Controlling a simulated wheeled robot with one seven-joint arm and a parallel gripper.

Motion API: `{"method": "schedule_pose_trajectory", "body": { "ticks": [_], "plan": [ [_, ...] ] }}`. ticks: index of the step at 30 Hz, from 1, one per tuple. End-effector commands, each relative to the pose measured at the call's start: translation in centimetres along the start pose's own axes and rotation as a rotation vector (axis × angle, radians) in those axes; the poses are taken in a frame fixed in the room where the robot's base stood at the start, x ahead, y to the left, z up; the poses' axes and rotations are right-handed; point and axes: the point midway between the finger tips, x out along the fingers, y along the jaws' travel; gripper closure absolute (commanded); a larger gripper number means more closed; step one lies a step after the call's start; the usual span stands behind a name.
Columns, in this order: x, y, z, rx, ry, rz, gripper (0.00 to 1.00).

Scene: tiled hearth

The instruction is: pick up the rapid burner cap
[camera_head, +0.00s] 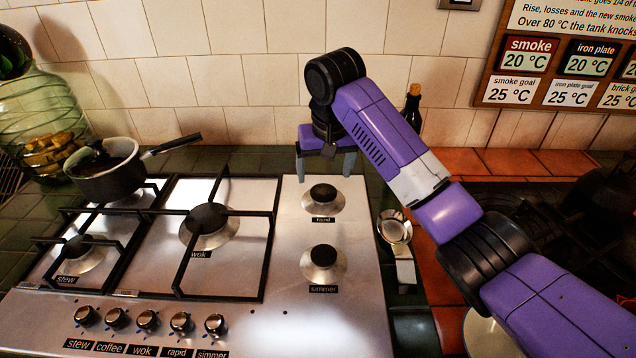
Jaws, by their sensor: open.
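The rapid burner cap (323,193) is a dark round disc on a silver burner base at the back right of the steel hob (278,300). The small label in front of it is hard to read. My gripper (325,166) is open and points down, with its two grey fingers apart. In the picture it is just above the cap, and nothing shows between the fingers. I cannot tell its exact height or whether it is right over the cap.
The simmer burner (323,256) is in front, also without a grate. Black grates (228,212) cover the left burners; a dark pan (107,172) stands at back left. A dark bottle (412,106) and a small metal strainer-like item (394,229) are to the right. The tiled wall (240,80) is close behind.

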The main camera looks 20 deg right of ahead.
Motion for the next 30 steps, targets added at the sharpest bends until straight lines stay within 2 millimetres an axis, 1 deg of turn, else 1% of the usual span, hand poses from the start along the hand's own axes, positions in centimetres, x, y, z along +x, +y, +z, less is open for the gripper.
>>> {"method": "schedule_pose_trajectory", "body": {
  "ticks": [2,11,18,21,24,29,30],
  "plan": [
    [0.3,0.0,0.1,0.001,-0.004,0.001,0.16],
    [3.2,0.2,0.1,0.002,-0.003,0.002,0.16],
    [6.5,0.6,0.1,0.001,-0.004,0.002,0.16],
    [7.4,0.6,0.1,0.001,-0.002,0.001,0.16],
    [7.8,0.6,0.0,0.001,-0.001,0.001,0.16],
    [7.8,0.6,0.1,0.001,-0.001,0.001,0.16],
    [7.8,0.6,0.1,0.001,-0.001,0.001,0.18]
  ]
}}
